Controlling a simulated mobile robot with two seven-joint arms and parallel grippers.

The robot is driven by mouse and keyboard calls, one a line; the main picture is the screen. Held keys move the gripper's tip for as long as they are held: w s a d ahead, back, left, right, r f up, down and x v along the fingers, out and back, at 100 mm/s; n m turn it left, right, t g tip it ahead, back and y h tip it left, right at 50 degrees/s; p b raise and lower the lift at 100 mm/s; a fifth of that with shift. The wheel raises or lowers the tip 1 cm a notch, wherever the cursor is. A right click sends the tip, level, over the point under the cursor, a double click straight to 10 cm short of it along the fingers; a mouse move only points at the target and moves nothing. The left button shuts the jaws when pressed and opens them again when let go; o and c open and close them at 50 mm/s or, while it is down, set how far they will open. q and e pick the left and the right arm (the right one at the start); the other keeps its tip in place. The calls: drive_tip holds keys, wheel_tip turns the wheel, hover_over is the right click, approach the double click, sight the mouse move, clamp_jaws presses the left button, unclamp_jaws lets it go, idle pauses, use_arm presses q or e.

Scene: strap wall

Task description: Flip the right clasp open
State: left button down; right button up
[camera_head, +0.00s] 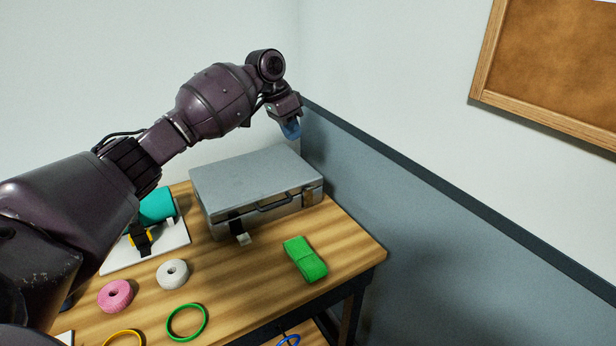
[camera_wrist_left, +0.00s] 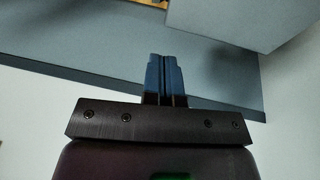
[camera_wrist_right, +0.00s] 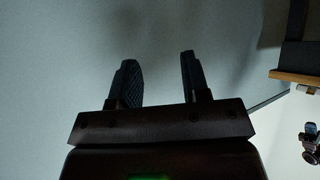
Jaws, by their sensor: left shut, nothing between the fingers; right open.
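A grey case (camera_head: 250,180) lies closed on the wooden table, its handle (camera_head: 273,203) on the front side. The right clasp (camera_head: 308,196) is a small brownish piece near the front's right end; whether it is latched I cannot tell. The left clasp (camera_head: 237,229) is dark, with a pale tab hanging low. My left gripper (camera_head: 291,130) is shut and empty, above the case's back right corner and apart from it. In the left wrist view its blue fingers (camera_wrist_left: 166,78) are together, with the case partly at the top right. My right gripper (camera_wrist_right: 157,80) is open and empty, outside the head view.
A green strap bundle (camera_head: 305,259) lies right of the case's front. A white roll (camera_head: 172,273), a pink roll (camera_head: 115,295) and a green ring (camera_head: 187,322) lie in front. A white board (camera_head: 176,238) with a teal roll (camera_head: 157,205) is at left. A wall stands close behind the case's right.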

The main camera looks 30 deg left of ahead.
sight(312, 187)
use_arm(q)
drive_tip(key=x, duration=0.4)
drive_tip(key=b+x, duration=0.1)
drive_tip(key=x, duration=0.3)
drive_tip(key=s+x, duration=0.1)
drive_tip(key=x, duration=0.3)
drive_tip(key=shift+d+f, duration=0.1)
drive_tip(key=shift+f, duration=0.25)
drive_tip(key=shift+s+d+f, duration=0.15)
drive_tip(key=shift+d+f, duration=0.1)
drive_tip(key=shift+f, duration=0.4)
use_arm(e)
drive_tip(key=shift+w+a+f, duration=0.15)
drive_tip(key=shift+w+f, duration=0.1)
drive_tip(key=shift+w, duration=0.15)
drive_tip(key=shift+r, duration=0.1)
